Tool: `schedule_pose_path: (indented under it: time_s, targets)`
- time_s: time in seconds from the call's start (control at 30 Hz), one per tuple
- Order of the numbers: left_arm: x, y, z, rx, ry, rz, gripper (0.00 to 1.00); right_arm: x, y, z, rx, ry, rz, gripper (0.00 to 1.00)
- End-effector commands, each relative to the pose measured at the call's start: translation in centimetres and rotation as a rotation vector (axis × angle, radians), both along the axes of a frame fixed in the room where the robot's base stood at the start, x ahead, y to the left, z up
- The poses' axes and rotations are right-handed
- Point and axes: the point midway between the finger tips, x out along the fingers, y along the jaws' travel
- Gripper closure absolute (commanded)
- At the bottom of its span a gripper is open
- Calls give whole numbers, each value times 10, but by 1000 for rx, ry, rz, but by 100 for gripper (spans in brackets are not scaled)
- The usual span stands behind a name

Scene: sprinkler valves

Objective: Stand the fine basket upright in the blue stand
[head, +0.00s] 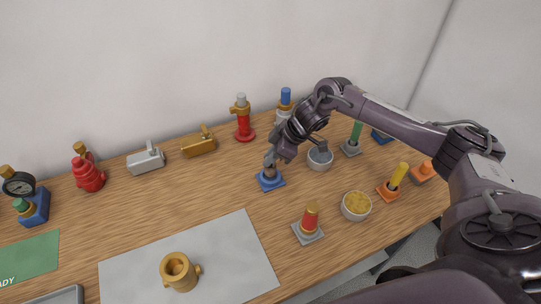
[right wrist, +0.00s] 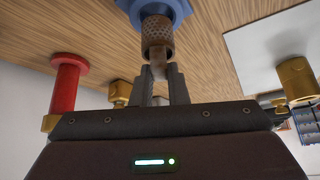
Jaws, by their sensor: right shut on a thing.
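The fine basket is a small brown mesh cylinder (right wrist: 157,36), seen large in the right wrist view. My right gripper (right wrist: 160,72) is shut on its near end. The basket's far end meets the round part of the blue stand (right wrist: 150,8), and the two look in line. Whether it is fully seated cannot be told. In the head view the blue stand (head: 271,183) is on the table below my right gripper (head: 270,160), and the basket (head: 269,173) looks about upright, partly hidden by the fingers. My left gripper is not in view.
A grey bowl (head: 320,158) is close right of the stand. A red-topped piece on a grey stand (head: 308,224) and a bowl of yellow bits (head: 356,206) are nearer. A brass valve body (head: 180,271) sits on a pale mat (head: 230,255). Table left of the stand is clear.

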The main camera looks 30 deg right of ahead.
Motion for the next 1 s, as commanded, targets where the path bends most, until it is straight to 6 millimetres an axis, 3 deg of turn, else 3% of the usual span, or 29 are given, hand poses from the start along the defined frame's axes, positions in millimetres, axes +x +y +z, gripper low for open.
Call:
schedule_pose_path:
  time_s: [1.0]
  targets:
    - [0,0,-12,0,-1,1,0,0,0,-26,0,0,0,100]
